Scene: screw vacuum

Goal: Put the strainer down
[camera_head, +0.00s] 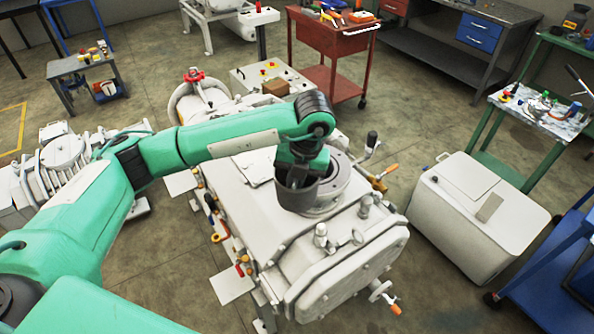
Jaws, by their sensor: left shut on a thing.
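The strainer (297,193) is a dark grey, cup-shaped part at the end of my left arm. My left gripper (300,172) is shut on it, with the fingers partly hidden by the wrist and the strainer's rim. The strainer hangs over, or just in front of, the round flanged opening (338,187) on top of the white vacuum pump (270,220). I cannot tell whether it touches the flange. My right gripper is not in view.
A white lidded box (478,215) stands on the floor to the right. A green table with tools (542,110) and a blue cart (555,255) are at the right. A red tool cart (330,45) stands behind. Valves and handles stick out around the pump.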

